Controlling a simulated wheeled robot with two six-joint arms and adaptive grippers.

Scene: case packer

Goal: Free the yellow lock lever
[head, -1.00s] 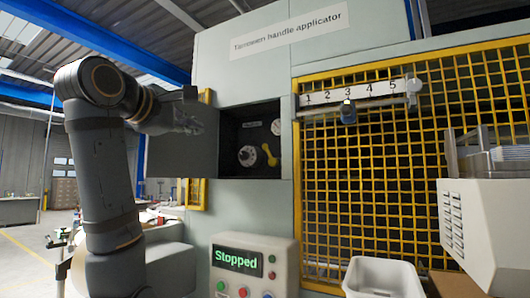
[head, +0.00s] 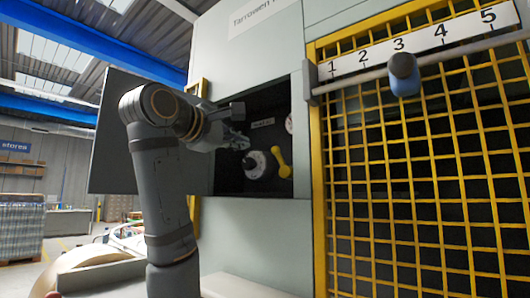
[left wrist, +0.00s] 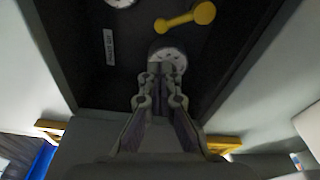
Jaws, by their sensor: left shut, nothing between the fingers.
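The yellow lock lever (head: 280,161) is on the back wall of the dark recess in the machine, just right of a round grey-white knob (head: 257,165). In the left wrist view the lever (left wrist: 185,17) lies slanted beside the round knob (left wrist: 168,58). My left gripper (head: 240,141) is shut and empty, at the recess opening, up and left of the knob. In the left wrist view the gripper (left wrist: 160,72) points into the recess and its tips overlap the knob's lower edge; I cannot tell whether they touch. My right gripper is not in view.
The recess has a small label (head: 263,123) and a round gauge (head: 289,124). An open grey door (head: 112,135) stands left of it. A yellow mesh guard (head: 420,190) with a numbered strip (head: 418,43) and a blue slider (head: 404,74) is at the right.

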